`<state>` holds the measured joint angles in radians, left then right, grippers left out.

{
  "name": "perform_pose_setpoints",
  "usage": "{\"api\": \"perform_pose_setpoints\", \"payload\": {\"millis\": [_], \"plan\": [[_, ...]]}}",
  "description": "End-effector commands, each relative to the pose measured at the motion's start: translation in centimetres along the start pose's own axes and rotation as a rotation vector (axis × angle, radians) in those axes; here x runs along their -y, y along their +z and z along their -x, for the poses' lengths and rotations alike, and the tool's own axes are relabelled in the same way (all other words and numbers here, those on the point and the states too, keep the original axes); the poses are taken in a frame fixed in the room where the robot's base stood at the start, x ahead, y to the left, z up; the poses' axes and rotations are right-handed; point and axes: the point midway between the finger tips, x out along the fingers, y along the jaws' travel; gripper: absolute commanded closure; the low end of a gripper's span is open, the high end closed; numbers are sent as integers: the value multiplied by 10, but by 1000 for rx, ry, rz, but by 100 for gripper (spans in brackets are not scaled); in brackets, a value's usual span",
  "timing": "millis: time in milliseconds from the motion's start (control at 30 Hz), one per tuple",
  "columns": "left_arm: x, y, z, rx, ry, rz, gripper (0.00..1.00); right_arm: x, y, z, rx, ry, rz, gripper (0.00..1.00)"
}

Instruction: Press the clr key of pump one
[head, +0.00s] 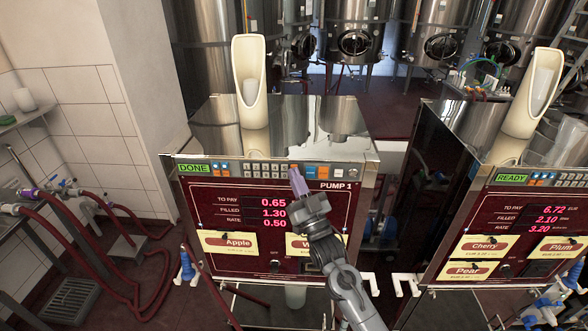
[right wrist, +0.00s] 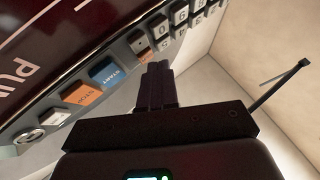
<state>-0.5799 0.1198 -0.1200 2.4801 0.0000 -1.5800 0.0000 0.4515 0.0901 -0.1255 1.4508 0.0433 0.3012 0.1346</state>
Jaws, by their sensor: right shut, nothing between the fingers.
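Pump one (head: 330,196) stands in the middle of the head view, with a green DONE sign and red readouts 0.65, 1.30 and 0.50. Its key strip (head: 262,168) runs along the top of the dark red front. My right gripper (head: 296,176) is shut and empty, its tips just below and in front of the strip. In the right wrist view, the fingers (right wrist: 157,83) point at the number keys (right wrist: 160,28), beside a grey key (right wrist: 139,42) and the blue start key (right wrist: 104,71). I cannot tell whether they touch. The clr label is not readable. My left gripper is not in view.
A second pump (head: 540,212), showing READY, stands at the right, with a gap between. Cream nozzles (head: 249,85) rise above the pumps. Red hoses (head: 100,235) lie at the left by a tiled wall (head: 95,120). Steel tanks (head: 350,40) stand behind.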

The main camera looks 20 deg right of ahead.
Motion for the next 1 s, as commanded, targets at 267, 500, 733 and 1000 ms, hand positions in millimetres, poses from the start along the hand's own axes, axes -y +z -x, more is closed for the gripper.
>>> {"api": "perform_pose_setpoints", "payload": {"millis": [267, 500, 733, 1000], "plan": [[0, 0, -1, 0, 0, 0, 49, -1, 1, -1, 0, 0, 0, 100], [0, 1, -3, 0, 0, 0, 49, -2, 2, -3, -1, 0, 0, 100], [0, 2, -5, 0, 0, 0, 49, -4, 4, -5, -1, 0, 0, 100], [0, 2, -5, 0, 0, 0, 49, -4, 4, -6, 0, 0, 0, 100]]}}
